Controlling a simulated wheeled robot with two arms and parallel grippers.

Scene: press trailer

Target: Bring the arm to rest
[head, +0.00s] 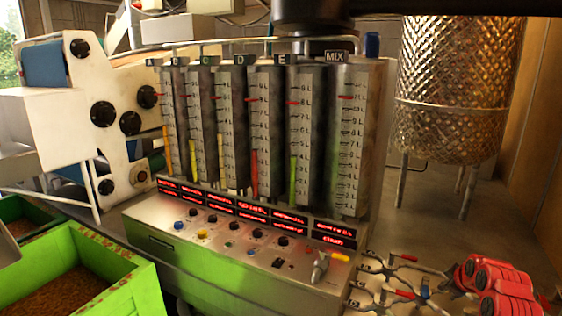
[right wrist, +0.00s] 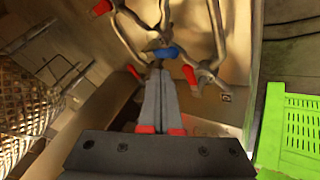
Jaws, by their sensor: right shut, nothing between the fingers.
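My right gripper (right wrist: 158,72) shows in the right wrist view, its two grey fingers closed together with nothing between them. Red parts show at the base of the fingers. Metal pipework with red handles (right wrist: 190,74) and a blue part (right wrist: 163,52) lies beyond the fingertips; whether they touch I cannot tell. In the head view a dark part of my arm crosses the top edge, and the fingers cannot be made out there. My left gripper is in neither view.
A metal console (head: 200,232) with knobs carries several tall gauge columns (head: 355,150). Pipe valves (head: 405,290) and red units (head: 497,285) sit at its right. A dimpled steel tank (head: 455,80) stands behind, a green bin (head: 125,290) at the left.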

